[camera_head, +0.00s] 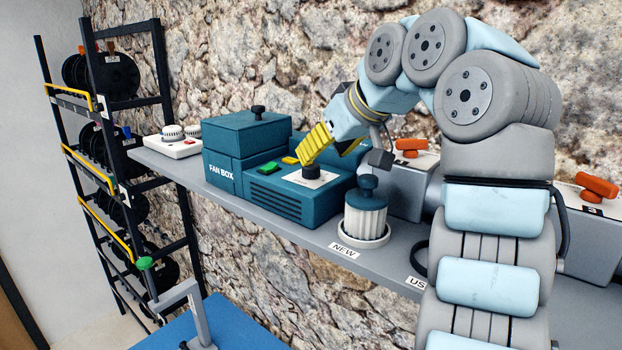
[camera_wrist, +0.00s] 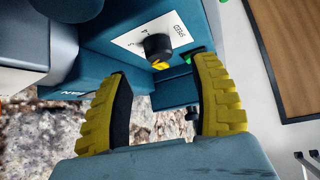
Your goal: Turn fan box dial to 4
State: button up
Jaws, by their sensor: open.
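The teal fan box (camera_head: 225,170) stands on the grey shelf, with "FAN BOX" on its left block. Its black dial (camera_head: 311,171) sits on a white label on the lower right block. In the wrist view the dial (camera_wrist: 157,46) shows a yellow mark, and the label (camera_wrist: 140,40) carries SPEED lettering and small figures; I cannot read the setting surely. My gripper (camera_head: 312,152), with yellow ribbed fingers, is just above the dial. The wrist view shows my gripper (camera_wrist: 163,75) open, its fingers apart on either side below the dial, not closed on it.
A white ribbed filter with a teal cap (camera_head: 366,205) stands in front on a saucer. A white box with knobs (camera_head: 172,142) is at left; red-handled units (camera_head: 412,147) stand at right.

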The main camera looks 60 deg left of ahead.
aim_at(312, 165)
jog(key=b+x, duration=0.1)
jog(key=x, duration=0.2)
jog(key=shift+s+f, duration=0.1)
jog(key=shift+f, duration=0.15)
jog(key=shift+x, duration=1.2)
jog(key=shift+a+r, duration=0.15)
grip_shut()
